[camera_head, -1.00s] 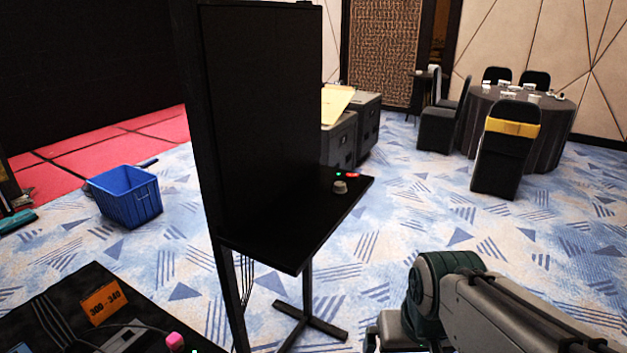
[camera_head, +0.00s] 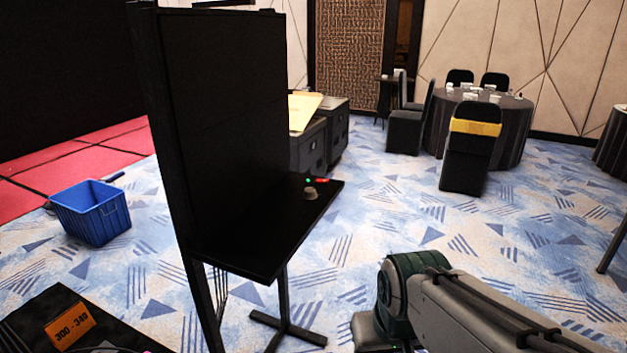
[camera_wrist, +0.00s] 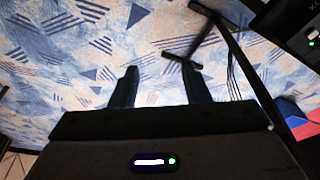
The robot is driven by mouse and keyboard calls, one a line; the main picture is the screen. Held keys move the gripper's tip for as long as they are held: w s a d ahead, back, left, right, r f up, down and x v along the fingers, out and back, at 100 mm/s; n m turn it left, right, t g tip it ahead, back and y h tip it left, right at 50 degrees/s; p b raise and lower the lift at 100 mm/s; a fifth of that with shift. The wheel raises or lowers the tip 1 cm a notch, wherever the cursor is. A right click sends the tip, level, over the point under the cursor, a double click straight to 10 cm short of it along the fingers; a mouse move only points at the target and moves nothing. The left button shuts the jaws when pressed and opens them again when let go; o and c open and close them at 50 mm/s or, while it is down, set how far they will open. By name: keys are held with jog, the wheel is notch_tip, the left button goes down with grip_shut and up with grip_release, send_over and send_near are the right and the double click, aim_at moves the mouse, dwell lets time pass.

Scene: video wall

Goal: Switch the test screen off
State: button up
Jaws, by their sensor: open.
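The test screen (camera_head: 225,110) is a tall dark panel on a black stand, left of centre in the head view. Its face is dark from here. A black shelf (camera_head: 255,255) in front of it carries a grey knob (camera_head: 310,193), a small green light (camera_head: 308,180) and a red button (camera_head: 322,181) near its far right corner. My gripper (camera_wrist: 160,80) is open and empty in the wrist view, its two fingers apart over carpet. The head view shows only my arm at the lower right, apart from the shelf.
A blue crate (camera_head: 92,222) stands on the carpet at left. A dark table with an orange sign (camera_head: 70,327) is at lower left. Grey cases (camera_head: 333,130) stand behind the shelf. A round table (camera_head: 510,130) with chairs is at the back right. Carpet between is clear.

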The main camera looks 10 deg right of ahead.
grip_shut()
dwell(1.4)
